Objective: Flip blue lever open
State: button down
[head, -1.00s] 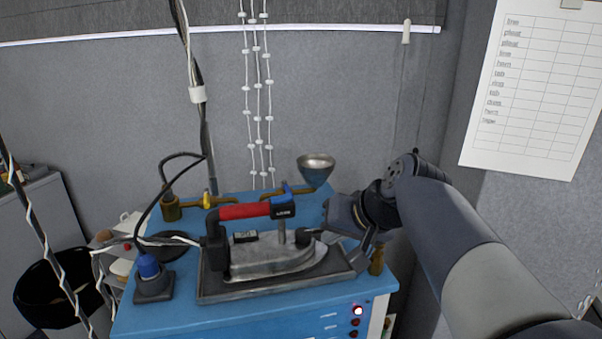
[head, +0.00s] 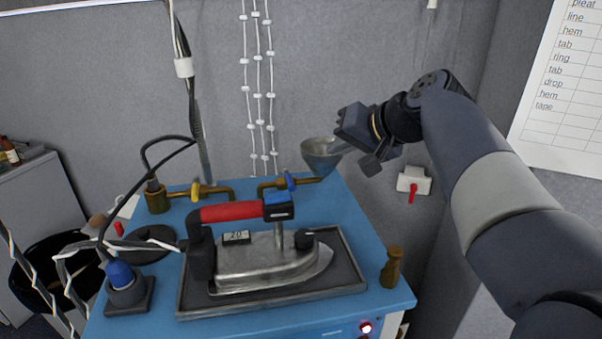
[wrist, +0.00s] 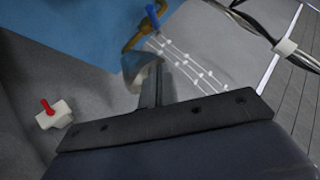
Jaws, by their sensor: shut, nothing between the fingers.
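The blue lever (head: 290,181) sits on a brass pipe (head: 268,187) at the back of the blue table top, beside a metal funnel (head: 322,160). In the head view it looks set at an angle across the pipe. It also shows at the top of the wrist view (wrist: 153,16), beyond the fingertips. My gripper (head: 342,146) is up and to the right of the lever, apart from it. Its fingers are shut and empty, and overlap the funnel in the head view. In the wrist view the closed fingers (wrist: 158,80) point towards the funnel and pipe.
A yellow lever (head: 196,191) sits on another brass pipe to the left. An iron (head: 270,262) with a red handle rests on a dark tray in front. A white box with a red lever (head: 413,184) is on the wall at right. Cables hang at left.

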send_near(290, 175)
jog(key=w, duration=0.3)
jog(key=shift+s+a+f+p, duration=0.1)
jog(key=shift+a+f+p, duration=0.35)
jog(key=shift+a+f, duration=0.85)
jog(key=shift+f, duration=0.45)
jog(key=shift+s+a, duration=0.2)
jog(key=shift+a, duration=0.35)
jog(key=shift+b, duration=0.3)
